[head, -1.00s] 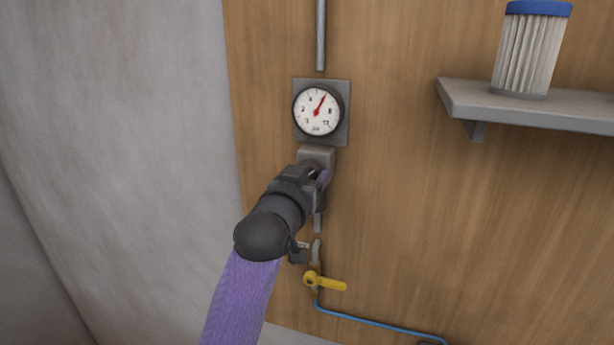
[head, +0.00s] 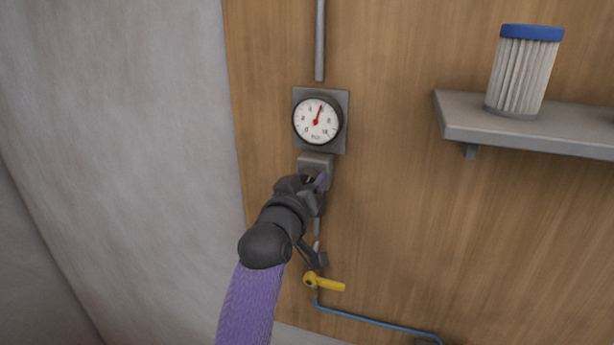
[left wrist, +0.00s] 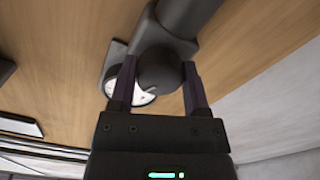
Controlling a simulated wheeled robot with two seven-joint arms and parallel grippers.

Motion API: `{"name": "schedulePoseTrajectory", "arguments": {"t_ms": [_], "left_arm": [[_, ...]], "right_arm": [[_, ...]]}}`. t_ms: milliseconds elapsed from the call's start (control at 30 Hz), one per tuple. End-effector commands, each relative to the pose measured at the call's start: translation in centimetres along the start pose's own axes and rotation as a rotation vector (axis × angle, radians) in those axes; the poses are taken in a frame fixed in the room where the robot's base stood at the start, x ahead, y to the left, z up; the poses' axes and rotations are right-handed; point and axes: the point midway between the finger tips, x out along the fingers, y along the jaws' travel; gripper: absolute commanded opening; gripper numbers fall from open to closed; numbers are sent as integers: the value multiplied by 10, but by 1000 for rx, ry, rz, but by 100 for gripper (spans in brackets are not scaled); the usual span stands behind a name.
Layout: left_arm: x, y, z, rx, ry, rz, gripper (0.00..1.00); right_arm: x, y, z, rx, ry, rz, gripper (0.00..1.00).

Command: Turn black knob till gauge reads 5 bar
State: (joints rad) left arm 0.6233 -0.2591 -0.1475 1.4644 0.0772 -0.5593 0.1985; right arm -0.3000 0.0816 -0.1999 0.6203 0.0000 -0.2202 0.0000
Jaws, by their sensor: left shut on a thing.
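The round white gauge (head: 316,121) with a red needle sits on a grey plate on the wooden panel. Its needle points up and slightly right, past the 4; the exact reading is too small to tell. The black knob (left wrist: 160,68) is between the two fingers of my left gripper (left wrist: 160,88) in the left wrist view. In the head view my left gripper (head: 314,182) is shut on it just below the gauge, under a grey block (head: 315,162), and hides the knob. My right gripper is not in view.
A yellow lever valve (head: 325,284) and a blue hose (head: 370,322) are below my gripper. A grey shelf (head: 540,134) with a blue-capped pleated filter (head: 522,72) juts out on the right. A grey pipe (head: 319,40) runs up above the gauge.

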Motion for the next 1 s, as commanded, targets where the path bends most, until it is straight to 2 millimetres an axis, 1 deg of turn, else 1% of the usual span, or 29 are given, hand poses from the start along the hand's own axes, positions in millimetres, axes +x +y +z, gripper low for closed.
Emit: {"name": "schedulePoseTrajectory", "arguments": {"t_ms": [33, 100, 333, 800, 833, 867, 900, 1000], "left_arm": [[0, 2, -2, -25, 1, 1, 2], [0, 1, -2, -57, 1, 1, 2], [0, 1, -1, -123, 2, 1, 2], [0, 1, -1, -140, 4, 2, 2], [0, 1, -1, -140, 4, 2, 63], [0, 1, -1, -140, 4, 2, 69], [0, 1, -1, -139, 4, 2, 77], [0, 1, -1, -139, 3, 1, 96]], "right_arm": [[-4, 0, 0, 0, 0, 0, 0], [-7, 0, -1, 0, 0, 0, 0], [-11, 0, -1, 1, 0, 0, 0], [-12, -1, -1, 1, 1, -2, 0], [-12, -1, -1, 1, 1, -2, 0], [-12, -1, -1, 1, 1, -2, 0], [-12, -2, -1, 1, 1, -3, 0], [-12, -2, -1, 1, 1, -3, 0]]}}
